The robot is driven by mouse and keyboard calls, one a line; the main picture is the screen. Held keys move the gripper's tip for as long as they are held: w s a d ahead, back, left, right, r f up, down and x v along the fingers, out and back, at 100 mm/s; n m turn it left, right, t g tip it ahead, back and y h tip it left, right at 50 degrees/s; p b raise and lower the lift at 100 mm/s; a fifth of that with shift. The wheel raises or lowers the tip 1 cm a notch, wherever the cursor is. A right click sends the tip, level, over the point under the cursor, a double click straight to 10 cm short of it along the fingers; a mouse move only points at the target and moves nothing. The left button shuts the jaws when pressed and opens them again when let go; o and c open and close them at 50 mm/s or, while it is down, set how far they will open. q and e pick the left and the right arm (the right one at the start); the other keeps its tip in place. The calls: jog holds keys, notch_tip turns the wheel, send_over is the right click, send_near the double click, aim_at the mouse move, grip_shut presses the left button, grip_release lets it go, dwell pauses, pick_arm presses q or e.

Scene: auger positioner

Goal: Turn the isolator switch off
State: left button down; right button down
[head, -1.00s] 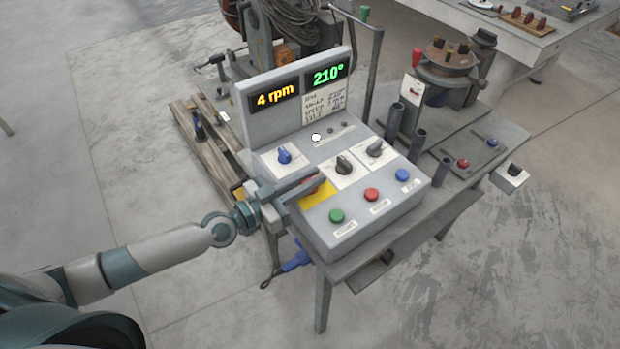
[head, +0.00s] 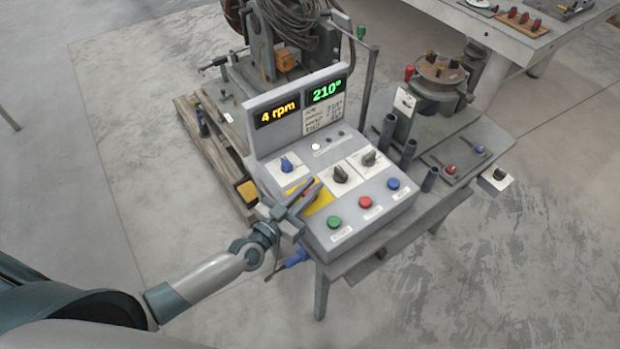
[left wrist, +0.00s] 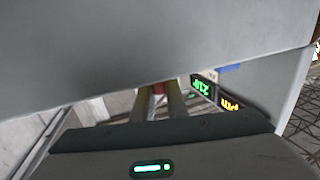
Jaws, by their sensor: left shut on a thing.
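The isolator switch, a red handle (head: 309,189) on a yellow plate (head: 319,205), sits on the left front part of the sloped grey control console (head: 372,218). My left gripper (head: 305,192) reaches in from the left and is shut on the red handle, its fingers hiding most of it. In the left wrist view a small bit of red (left wrist: 158,88) shows between the two fingers. The exact angle of the handle cannot be told. My right gripper is not in view.
Blue (head: 287,165) and black (head: 341,174) knobs sit above the plate. Green (head: 334,223), red (head: 365,202) and blue (head: 393,184) buttons lie to its right. The upright display panel (head: 290,128) reads 4 rpm and 210°. A turntable (head: 441,70) stands behind.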

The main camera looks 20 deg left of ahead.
pick_arm(q)
jog(key=y+p, duration=0.1)
jog(key=n+y+p, duration=0.1)
jog(key=shift+r+n+t+p, duration=0.2)
jog(key=shift+n+t+p, duration=0.1)
jog(key=shift+t, duration=0.1)
jog(key=shift+d+f+n+y+p, duration=0.1)
jog(key=shift+n+y+p, duration=0.5)
jog(key=shift+y, duration=0.4)
jog(key=shift+f+n+t+y, duration=0.1)
jog(key=shift+n+t+y, duration=0.2)
jog(key=shift+n+y, duration=1)
jog(key=shift+y, duration=1.2)
jog(key=c, duration=1.8)
grip_release()
jog(key=shift+o, duration=0.2)
jog(key=shift+s, duration=0.1)
